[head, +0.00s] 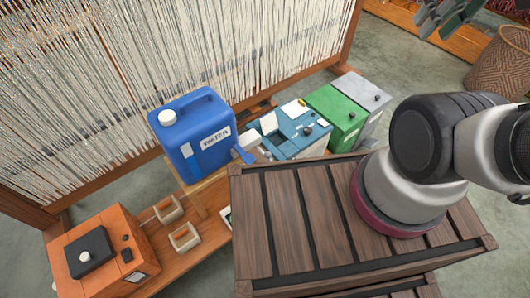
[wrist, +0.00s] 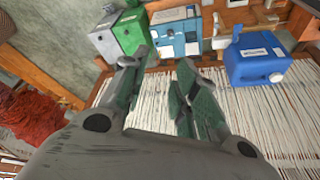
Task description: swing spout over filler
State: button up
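The blue water jug (head: 203,133) with a white cap and a WATER label stands on a small wooden stand. A pale, blue-edged spout-like piece (head: 243,149) juts from its lower right towards the teal box (head: 300,127). A white flap-like part (head: 268,123) on that box may be the filler; I cannot tell for sure. The wrist view shows the jug (wrist: 257,62), the spout-like piece (wrist: 222,42) and the teal box (wrist: 177,38) upside down. My gripper (wrist: 158,66) is open and empty, well away from them; its fingers show at the head view's top right (head: 447,18).
Green (head: 337,117) and grey (head: 365,100) boxes stand right of the teal box. An orange machine (head: 107,252) and two small pale holders (head: 184,237) are at lower left. The loom threads (head: 200,50) rise behind. A wicker basket (head: 498,72) is far right.

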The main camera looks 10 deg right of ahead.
jog(key=shift+a, duration=0.1)
jog(key=c, duration=0.3)
jog(key=shift+w+a+f, duration=0.1)
jog(key=shift+f, duration=0.15)
grip_shut()
jog(key=w+a+f+n+g+h, duration=0.25)
jog(key=w+f+n, duration=0.6)
jog(key=f, duration=0.65)
jog(key=w+a+f+n+g+h, duration=0.25)
jog(key=w+f+n, duration=0.35)
jog(key=w+f, duration=0.75)
jog(key=s+a+f+n+y, duration=0.3)
jog(key=a+f+n, duration=0.2)
jog(key=a+f, duration=0.3)
jog(key=s+a+f+n+y, duration=0.2)
jog(key=a+f+n, duration=0.3)
jog(key=a+f, duration=0.25)
jog(key=s+a+n+g+y, duration=0.2)
jog(key=s+a+n, duration=0.1)
jog(key=a, duration=0.3)
jog(key=shift+s+a+r+y, duration=0.3)
jog(key=shift+s+a, duration=0.05)
